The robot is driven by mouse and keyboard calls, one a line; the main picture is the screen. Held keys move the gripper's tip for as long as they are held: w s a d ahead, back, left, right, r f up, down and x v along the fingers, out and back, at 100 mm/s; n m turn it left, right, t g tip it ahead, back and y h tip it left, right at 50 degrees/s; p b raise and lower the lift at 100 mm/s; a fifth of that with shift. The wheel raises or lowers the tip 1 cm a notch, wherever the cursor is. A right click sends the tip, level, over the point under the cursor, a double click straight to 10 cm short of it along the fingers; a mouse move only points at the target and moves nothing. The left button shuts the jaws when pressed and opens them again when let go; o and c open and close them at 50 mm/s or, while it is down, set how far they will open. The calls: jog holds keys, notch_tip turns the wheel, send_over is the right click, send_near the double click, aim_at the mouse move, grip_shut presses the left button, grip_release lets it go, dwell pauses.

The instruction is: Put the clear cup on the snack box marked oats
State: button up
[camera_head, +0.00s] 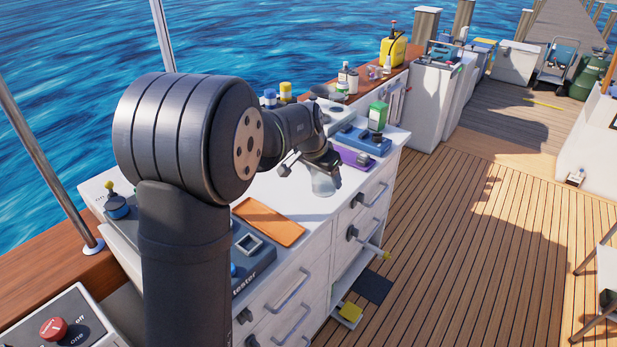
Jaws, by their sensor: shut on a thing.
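A clear cup (324,184) shows as a pale see-through shape just below my gripper (318,168), above or at the front edge of the white counter. My gripper is shut on it; its fingertips are small and partly hidden by my own arm. I cannot make out the word oats on any box. A green and white box (378,115) stands upright on the counter, behind and to the right of my gripper; its marking is too small to read.
A purple flat item (353,157) and a blue case (361,138) lie right of my gripper. An orange tray (268,222) lies on the counter (293,200) in front. Yellow and blue capped jars (285,92) stand at the back. Drawers with protruding handles line the counter's front.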

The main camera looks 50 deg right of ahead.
jog(key=shift+s+r, duration=0.35)
jog(key=shift+s, duration=0.2)
jog(key=w+a+r+n+t, duration=0.1)
jog(key=w+a+r+n, duration=0.15)
jog(key=w, duration=0.55)
jog(key=w+a+r+n+t+y, duration=0.1)
jog(key=w+a+n, duration=0.25)
jog(key=w, duration=0.45)
jog(key=w+a+r+n+t, duration=0.1)
jog(key=w+a+r+n, duration=0.2)
jog(key=w, duration=0.5)
jog(key=shift+n, duration=0.3)
jog(key=w+a+f, duration=0.1)
jog(key=w+f, duration=0.1)
jog(key=w, duration=0.1)
jog(key=w+a+f, duration=0.1)
jog(key=w+f, duration=0.2)
jog(key=w+a+f, duration=0.1)
jog(key=w+f, duration=0.1)
jog(key=w, duration=0.2)
jog(key=shift+a+f, duration=0.35)
jog(key=shift+f, duration=0.05)
jog(key=shift+w+a+f, duration=0.1)
jog(key=shift+w+f, duration=0.2)
jog(key=shift+f, duration=1.9)
